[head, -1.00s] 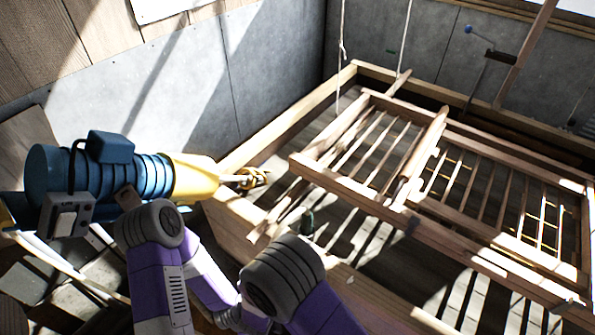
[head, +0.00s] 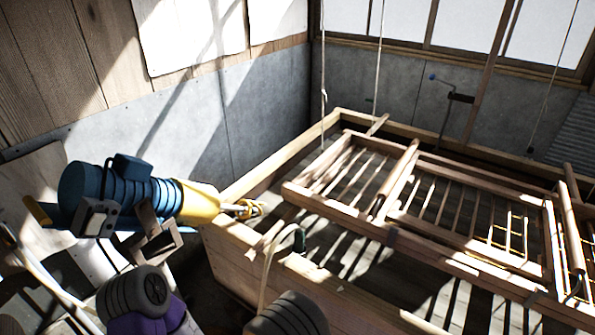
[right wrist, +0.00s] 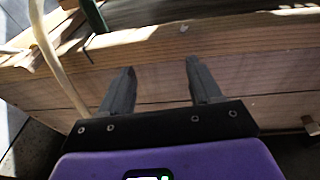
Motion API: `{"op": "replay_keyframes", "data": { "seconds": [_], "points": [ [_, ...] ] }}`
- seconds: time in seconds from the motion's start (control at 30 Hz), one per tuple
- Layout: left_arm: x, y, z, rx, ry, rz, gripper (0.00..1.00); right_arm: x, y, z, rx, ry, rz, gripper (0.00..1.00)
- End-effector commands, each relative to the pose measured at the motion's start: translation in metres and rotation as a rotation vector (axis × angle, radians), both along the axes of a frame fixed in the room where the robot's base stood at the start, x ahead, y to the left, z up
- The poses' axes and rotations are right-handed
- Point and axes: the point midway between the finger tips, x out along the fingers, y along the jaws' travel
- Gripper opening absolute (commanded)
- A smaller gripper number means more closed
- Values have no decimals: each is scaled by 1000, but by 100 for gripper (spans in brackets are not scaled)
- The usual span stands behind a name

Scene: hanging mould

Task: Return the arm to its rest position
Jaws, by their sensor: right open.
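My right gripper (right wrist: 155,85) shows in the right wrist view, its two dark fingers apart with nothing between them. It faces the outer side of the wooden vat (right wrist: 150,75). I cannot tell whether the fingertips touch the wood. In the head view the right gripper does not show; only rounded grey joints and a bit of purple of my arms show at the bottom edge. My left gripper is in neither view. The wooden slatted mould frame (head: 400,235) hangs over the vat (head: 285,265) in the head view.
A blue motor with a yellow cone (head: 200,203) stands left of the vat. A pale hose (head: 267,265) rises by the vat's near wall, beside a dark green handle (head: 299,239). The hose also shows left of my fingers (right wrist: 45,45). Ropes (head: 323,70) hang above.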

Motion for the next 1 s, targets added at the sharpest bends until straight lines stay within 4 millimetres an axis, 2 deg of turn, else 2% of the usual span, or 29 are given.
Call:
{"op": "replay_keyframes", "data": {
  "seconds": [0.03,0.17,0.27,0.37,0.4,0.5,0.6,0.63,0.73,0.83,0.93,1.0],
  "points": [
    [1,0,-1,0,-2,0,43,-4,-15,-11,21,46,-57,63],
    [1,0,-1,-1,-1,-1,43,-22,-49,-41,93,175,-210,63],
    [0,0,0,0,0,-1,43,-46,-77,-68,178,290,-368,63],
    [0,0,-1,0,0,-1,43,-87,-105,-101,315,431,-599,63],
    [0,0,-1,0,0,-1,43,-109,-113,-114,389,491,-715,63],
    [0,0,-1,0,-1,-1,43,-165,-115,-142,619,608,-1031,63],
    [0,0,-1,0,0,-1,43,-206,-95,-158,874,656,-1347,63],
    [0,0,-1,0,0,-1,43,-213,-87,-161,957,654,-1442,63],
    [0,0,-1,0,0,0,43,-221,-60,-167,1233,584,-1747,63],
    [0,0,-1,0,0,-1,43,-205,-43,-170,1505,415,-2020,63],
    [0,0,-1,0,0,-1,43,-180,-43,-173,1728,176,-2223,63],
    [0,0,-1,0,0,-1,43,-169,-53,-176,1829,4,-2327,63]
  ]
}}
